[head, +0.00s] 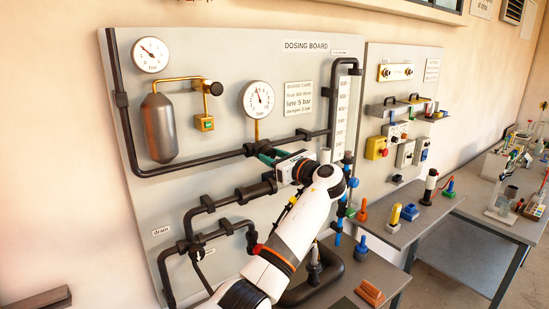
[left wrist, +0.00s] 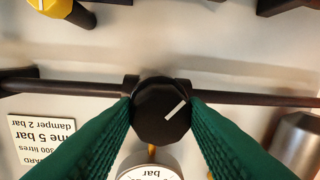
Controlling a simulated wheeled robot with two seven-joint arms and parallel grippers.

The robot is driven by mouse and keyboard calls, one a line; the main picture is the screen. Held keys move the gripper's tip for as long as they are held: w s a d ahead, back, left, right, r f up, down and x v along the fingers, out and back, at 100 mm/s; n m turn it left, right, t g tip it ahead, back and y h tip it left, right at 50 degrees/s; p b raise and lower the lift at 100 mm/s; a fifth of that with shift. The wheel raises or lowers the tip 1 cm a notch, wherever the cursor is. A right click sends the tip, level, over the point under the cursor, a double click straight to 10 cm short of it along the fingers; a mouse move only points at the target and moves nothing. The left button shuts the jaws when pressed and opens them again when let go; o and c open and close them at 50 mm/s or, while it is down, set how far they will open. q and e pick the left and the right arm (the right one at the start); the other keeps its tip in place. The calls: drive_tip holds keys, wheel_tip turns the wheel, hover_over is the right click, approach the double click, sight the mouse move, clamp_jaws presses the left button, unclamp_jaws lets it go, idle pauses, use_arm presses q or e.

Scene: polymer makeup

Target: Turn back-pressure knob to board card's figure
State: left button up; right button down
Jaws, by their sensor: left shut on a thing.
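The back-pressure knob (left wrist: 162,112) is black and faceted, with a white pointer line slanting to the upper right in the left wrist view. My left gripper (left wrist: 161,108) has its green fingers on both sides of it, shut on it. In the head view my left gripper (head: 266,152) reaches the pipe below the middle gauge, and the knob is hidden there. The board card (head: 299,99) reads line 5 bar, damper 2 bar; it also shows upside down in the wrist view (left wrist: 42,140). The middle gauge (head: 258,99) has its needle near upright. My right gripper is not in view.
A left gauge (head: 151,54) and a metal damper vessel (head: 158,128) are on the dosing board (head: 215,60). Dark pipes (head: 200,165) run across it. A side bench (head: 400,232) with coloured parts stands at the right. A yellow-handled part (left wrist: 60,8) is in the wrist view.

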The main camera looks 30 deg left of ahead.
use_arm(q)
drive_tip(key=shift+r, duration=0.35)
drive_tip(key=o, duration=0.7)
drive_tip(key=shift+a, duration=0.1)
drive_tip(key=shift+o, duration=1.4)
drive_tip(key=shift+f, duration=0.1)
drive_tip(key=shift+a+f, duration=0.1)
drive_tip(key=shift+f, duration=0.05)
drive_tip(key=b+v, duration=0.5)
drive_tip(key=v, duration=0.7)
drive_tip(key=shift+w, duration=0.1)
